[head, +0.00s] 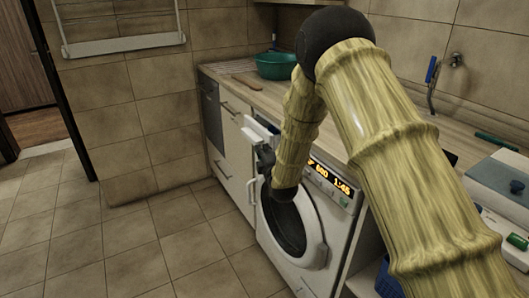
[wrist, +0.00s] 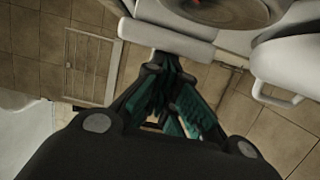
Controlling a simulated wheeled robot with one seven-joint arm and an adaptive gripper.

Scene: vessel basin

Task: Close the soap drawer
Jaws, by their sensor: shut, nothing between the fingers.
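The washing machine (head: 345,225) stands under the counter with its display lit. Its white soap drawer (head: 255,130) sticks out from the upper left of the front. My gripper (head: 266,158) is at the drawer's outer end, partly hidden by my arm. In the wrist view my gripper (wrist: 172,62) has its fingertips together, with nothing between them. A white panel (wrist: 165,37), which looks like the drawer front, lies right beyond the fingertips. I cannot tell whether they touch it. The round door (head: 322,255) is below the gripper, and its exact opening is partly hidden.
White cabinets (head: 228,150) stand left of the machine. A green basin (head: 276,66) and a wooden board (head: 243,82) are on the counter (head: 225,72). A grey box (head: 498,185) is at the right. The tiled floor (head: 140,240) at the left is clear.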

